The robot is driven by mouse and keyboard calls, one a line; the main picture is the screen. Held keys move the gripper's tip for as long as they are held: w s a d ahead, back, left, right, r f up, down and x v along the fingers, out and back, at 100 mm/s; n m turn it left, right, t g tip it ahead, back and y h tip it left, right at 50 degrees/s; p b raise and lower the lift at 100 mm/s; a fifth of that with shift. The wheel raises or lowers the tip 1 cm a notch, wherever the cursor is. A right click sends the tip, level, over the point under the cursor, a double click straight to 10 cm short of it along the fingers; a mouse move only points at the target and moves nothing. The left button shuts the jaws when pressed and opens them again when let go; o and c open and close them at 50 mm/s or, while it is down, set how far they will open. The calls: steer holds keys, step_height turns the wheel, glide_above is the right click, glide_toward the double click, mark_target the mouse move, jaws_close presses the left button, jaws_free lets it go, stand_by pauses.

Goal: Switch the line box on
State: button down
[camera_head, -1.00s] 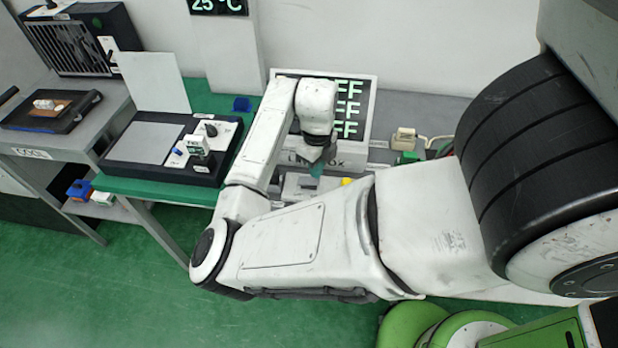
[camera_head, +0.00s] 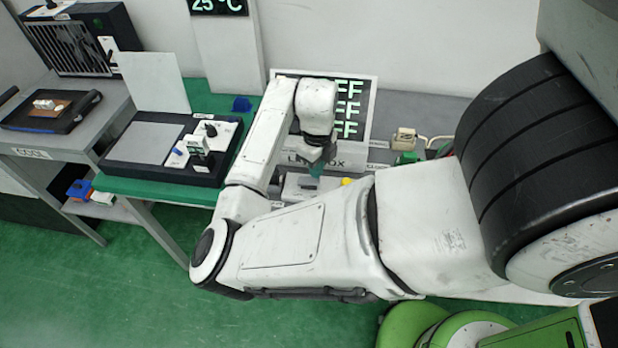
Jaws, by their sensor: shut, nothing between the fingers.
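The line box (camera_head: 366,92) stands at the back of the bench, a pale box with a dark display. The display shows several rows ending in "FF", partly hidden behind my arm. A label ending in "OX" runs along its lower front. A low pale fixture (camera_head: 295,187) with a yellow knob (camera_head: 346,182) sits in front of it, partly covered by my arm. My gripper (camera_head: 317,168) points down just in front of the label, above the low fixture. It is shut with nothing in it. Whether its tip touches the fixture cannot be told.
A black unit (camera_head: 165,150) with a pale plate, upright panel and switches is to the left on the green bench. A beige connector (camera_head: 404,138) with cables lies right of the line box. A grey table (camera_head: 60,145) stands far left.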

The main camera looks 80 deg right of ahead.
steer(key=shift+f+b, duration=0.9)
steer(key=shift+f, duration=0.25)
stand_by(0.9)
steer(key=shift+r, duration=0.1)
steer(key=shift+r+p, duration=2.7)
steer(key=shift+r, duration=0.75)
